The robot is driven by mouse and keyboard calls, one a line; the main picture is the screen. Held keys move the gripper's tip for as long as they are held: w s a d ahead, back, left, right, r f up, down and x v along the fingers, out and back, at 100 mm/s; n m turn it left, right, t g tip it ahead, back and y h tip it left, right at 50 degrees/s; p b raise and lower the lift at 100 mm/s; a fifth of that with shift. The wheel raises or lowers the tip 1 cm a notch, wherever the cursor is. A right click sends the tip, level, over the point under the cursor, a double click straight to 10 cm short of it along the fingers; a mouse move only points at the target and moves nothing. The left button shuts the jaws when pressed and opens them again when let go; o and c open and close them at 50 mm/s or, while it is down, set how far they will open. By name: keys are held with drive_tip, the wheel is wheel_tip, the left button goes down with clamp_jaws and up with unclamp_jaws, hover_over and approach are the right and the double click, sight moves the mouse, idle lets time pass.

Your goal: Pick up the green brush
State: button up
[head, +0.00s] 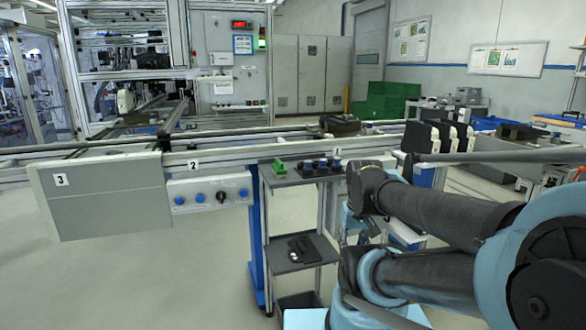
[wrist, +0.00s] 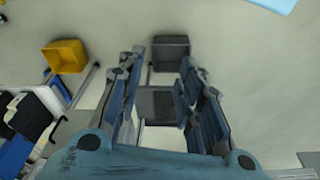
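A small green object (head: 279,168) stands at the left end of the cart's top shelf (head: 297,178) in the head view. It is too small to tell whether it is the green brush. No green brush can be made out in the wrist view. My gripper (wrist: 161,62) is open in the wrist view, its two fingers well apart with nothing held between them. It points down over the floor, with a grey bin (wrist: 171,40) and a grey shelf (wrist: 158,106) showing between and beyond the fingers. In the head view my arm hides the area right of the cart.
Several dark blue cups (head: 322,165) stand on the same top shelf. A black item lies on the lower shelf (head: 299,267). A conveyor with a button panel (head: 208,193) runs behind and left. A yellow bin (wrist: 66,56) shows at left in the wrist view. The floor at left is clear.

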drive_tip(key=shift+w+a, duration=0.1)
drive_tip(key=shift+a, duration=0.05)
drive_tip(key=o, duration=0.4)
drive_tip(key=shift+r, duration=0.15)
drive_tip(key=o, duration=1.2)
drive_tip(key=shift+m, duration=0.6)
drive_tip(key=r, duration=0.1)
drive_tip(key=w+r, duration=0.1)
drive_tip(key=r, duration=0.1)
drive_tip(key=w+r, duration=0.1)
drive_tip(key=shift+a+r, duration=0.25)
drive_tip(key=shift+r, duration=0.15)
drive_tip(key=shift+c, duration=0.2)
wheel_tip(320, 180, up, 26)
drive_tip(key=r+m+g, duration=0.1)
drive_tip(key=m+g, duration=0.1)
drive_tip(key=m, duration=1.2)
hover_over(279, 160)
drive_tip(key=f, duration=1.1)
drive_tip(key=shift+d+f, duration=0.25)
drive_tip(key=shift+f, duration=0.05)
drive_tip(key=shift+a+f, duration=0.2)
drive_tip(key=shift+f, duration=2.55)
